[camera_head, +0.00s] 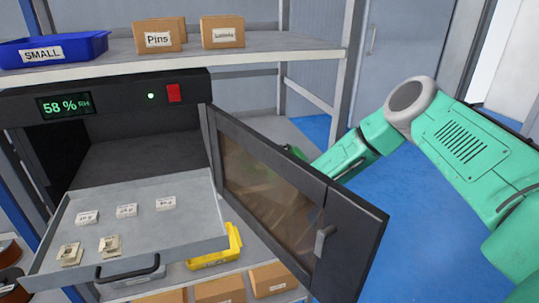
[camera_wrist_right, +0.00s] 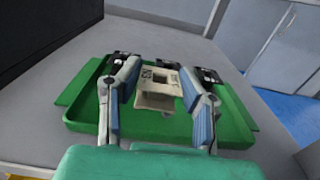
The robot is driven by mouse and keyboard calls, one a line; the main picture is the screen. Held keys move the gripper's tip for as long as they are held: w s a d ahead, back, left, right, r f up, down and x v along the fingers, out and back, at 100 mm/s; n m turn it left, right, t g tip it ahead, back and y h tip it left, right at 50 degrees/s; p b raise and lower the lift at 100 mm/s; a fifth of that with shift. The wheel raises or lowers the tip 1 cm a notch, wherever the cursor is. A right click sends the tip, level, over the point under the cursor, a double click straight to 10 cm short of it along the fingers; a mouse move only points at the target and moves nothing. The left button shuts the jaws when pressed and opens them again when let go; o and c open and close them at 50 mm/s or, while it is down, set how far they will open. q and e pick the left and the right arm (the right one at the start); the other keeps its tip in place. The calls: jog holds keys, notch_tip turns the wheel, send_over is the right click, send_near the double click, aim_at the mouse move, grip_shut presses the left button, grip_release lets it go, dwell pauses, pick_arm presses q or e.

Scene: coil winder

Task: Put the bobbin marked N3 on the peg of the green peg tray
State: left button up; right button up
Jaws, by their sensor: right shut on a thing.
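My right gripper (camera_wrist_right: 158,80) is shut on a beige bobbin (camera_wrist_right: 155,101) with square flanges, in the right wrist view. It holds the bobbin over the green peg tray (camera_wrist_right: 78,98). I cannot read a mark on the bobbin, and I cannot tell whether it touches the tray. No peg shows clearly; the bobbin and fingers cover the middle of the tray. In the head view the right arm reaches behind the open cabinet door, which hides the gripper and bobbin. My left gripper is out of view.
The open dark door (camera_head: 345,235) stands between the drawer and my right arm. A yellow bin (camera_head: 215,250) is below. A blue bin (camera_head: 55,49) and boxes are above.

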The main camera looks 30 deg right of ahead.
jog(key=shift+d+f, duration=0.25)
jog(key=shift+d, duration=0.45)
jog(key=shift+a+r, duration=0.15)
jog(key=shift+a, duration=0.35)
jog(key=shift+a+r, duration=0.15)
jog(key=shift+a, duration=0.15)
jog(key=shift+d, duration=0.3)
jog(key=shift+d+f, duration=0.3)
jog(key=shift+d, duration=0.6)
jog(key=shift+a+r, duration=0.25)
jog(key=shift+a, duration=0.3)
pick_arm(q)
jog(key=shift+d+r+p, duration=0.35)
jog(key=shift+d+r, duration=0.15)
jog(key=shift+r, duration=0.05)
pick_arm(e)
jog(key=shift+d+f, duration=0.15)
jog(key=shift+d, duration=0.65)
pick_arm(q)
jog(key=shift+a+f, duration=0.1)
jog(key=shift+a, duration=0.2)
pick_arm(e)
jog(key=shift+a, duration=0.25)
